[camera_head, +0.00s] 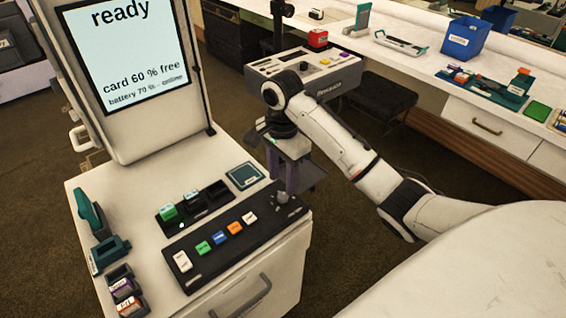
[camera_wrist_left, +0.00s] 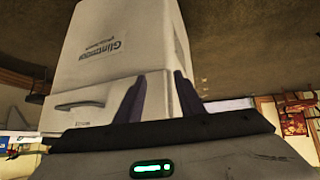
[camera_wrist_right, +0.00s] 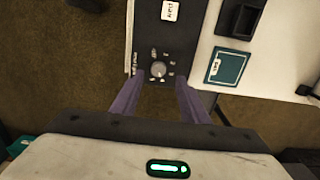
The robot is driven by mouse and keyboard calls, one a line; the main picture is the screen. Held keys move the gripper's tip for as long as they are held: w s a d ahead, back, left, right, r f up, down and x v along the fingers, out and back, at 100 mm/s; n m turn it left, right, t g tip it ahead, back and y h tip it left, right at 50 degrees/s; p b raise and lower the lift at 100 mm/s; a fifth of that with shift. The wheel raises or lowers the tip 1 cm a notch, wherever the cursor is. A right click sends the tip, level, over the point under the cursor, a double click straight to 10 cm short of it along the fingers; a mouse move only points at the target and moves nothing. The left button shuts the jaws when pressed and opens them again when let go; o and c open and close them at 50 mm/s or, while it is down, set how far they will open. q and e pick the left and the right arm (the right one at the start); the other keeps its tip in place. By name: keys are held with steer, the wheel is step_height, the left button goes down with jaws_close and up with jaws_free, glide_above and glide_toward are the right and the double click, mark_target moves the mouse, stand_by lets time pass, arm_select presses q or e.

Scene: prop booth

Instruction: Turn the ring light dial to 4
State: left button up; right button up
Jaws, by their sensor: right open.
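The ring light dial (camera_head: 282,197) is a small grey knob at the right end of the black control panel (camera_head: 219,246) on the white cabinet. In the right wrist view the dial (camera_wrist_right: 158,69) sits just beyond and between my fingertips, with small marks around it too small to read. Which mark it points to, I cannot tell. My right gripper (camera_head: 291,186) is open and empty, pointing down by the dial; its purple fingers (camera_wrist_right: 157,88) are apart. My left gripper is not in the head view; in the left wrist view its fingers (camera_wrist_left: 160,76) are apart and empty.
The panel has several coloured buttons (camera_head: 219,237). The upright screen (camera_head: 133,55) reads "ready". Another console (camera_head: 304,72) stands behind my right arm. Floor is open right of the cabinet.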

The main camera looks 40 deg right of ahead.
mark_target(283, 196)
steer(key=shift+s+r, duration=0.1)
steer(key=shift+r, duration=2.6)
